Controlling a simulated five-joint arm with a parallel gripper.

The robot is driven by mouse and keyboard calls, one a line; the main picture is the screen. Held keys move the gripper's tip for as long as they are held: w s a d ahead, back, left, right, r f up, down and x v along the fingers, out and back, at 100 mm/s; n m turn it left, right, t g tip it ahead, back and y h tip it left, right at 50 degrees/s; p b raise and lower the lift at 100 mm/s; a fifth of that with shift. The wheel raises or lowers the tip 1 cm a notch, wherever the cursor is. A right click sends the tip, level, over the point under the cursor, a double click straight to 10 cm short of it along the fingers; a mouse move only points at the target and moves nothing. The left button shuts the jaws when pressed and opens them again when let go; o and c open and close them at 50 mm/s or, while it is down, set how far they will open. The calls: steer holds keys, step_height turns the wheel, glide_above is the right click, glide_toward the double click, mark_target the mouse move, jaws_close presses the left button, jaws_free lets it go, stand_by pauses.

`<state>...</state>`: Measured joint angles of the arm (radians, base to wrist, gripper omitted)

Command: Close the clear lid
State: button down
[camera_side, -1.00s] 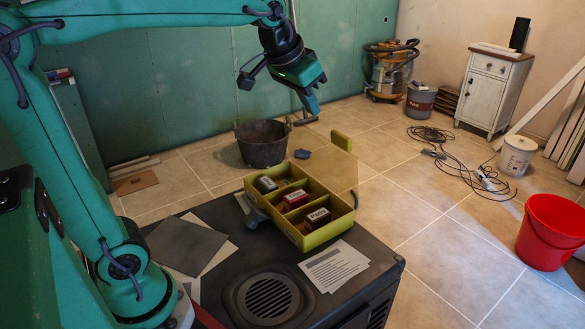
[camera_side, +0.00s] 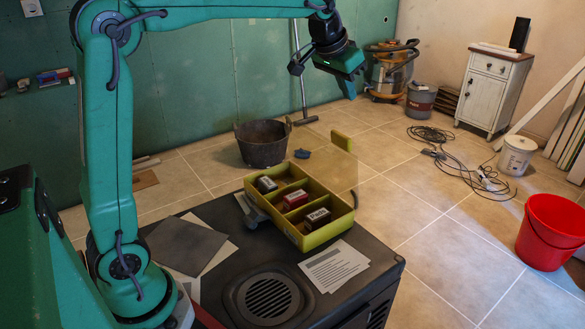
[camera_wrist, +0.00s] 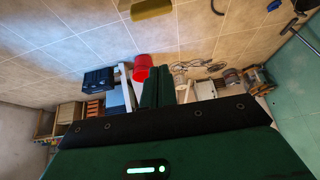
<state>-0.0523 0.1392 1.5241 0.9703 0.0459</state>
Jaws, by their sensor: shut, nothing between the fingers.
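The yellow-green box (camera_side: 316,236) sits on the dark case, with its compartments open to view. Small cartons lie inside it: a grey one (camera_side: 267,184), a red-sided one (camera_side: 296,199) and a dark red one (camera_side: 317,218). The clear lid (camera_side: 335,168) stands raised at the box's far side, with a yellow-green tab (camera_side: 341,141) on its top edge. A yellow-green piece, probably this tab (camera_wrist: 151,8), shows at the top of the wrist view. My gripper (camera_side: 351,96) is shut and empty, in the air above and beyond the tab, apart from it. Its fingers (camera_wrist: 158,86) also show in the wrist view.
The dark case (camera_side: 215,295) bears a printed sheet (camera_side: 335,266) and a grey square sheet (camera_side: 186,245). A black bucket (camera_side: 262,144) and a small blue item (camera_side: 302,154) are behind the box. A red bucket (camera_side: 551,232) stands right. Air above the box is free.

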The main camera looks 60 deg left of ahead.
mark_target(344, 135)
steer(key=shift+w+f, duration=0.15)
steer(key=shift+f, duration=2.1)
steer(key=shift+w+f, duration=0.15)
steer(key=shift+f, duration=2.05)
steer(key=shift+s, duration=0.15)
steer(key=shift+s+f+t, duration=0.15)
steer(key=shift+s+t, duration=0.25)
steer(key=shift+s, duration=0.5)
steer(key=shift+s+f+t, duration=0.1)
steer(key=shift+s+t, duration=0.3)
steer(key=shift+s, duration=0.5)
steer(key=s+f, duration=0.8)
steer(key=s, duration=0.4)
steer(key=shift+s, duration=0.25)
steer(key=shift+s+r, duration=0.1)
steer(key=shift+r, duration=0.05)
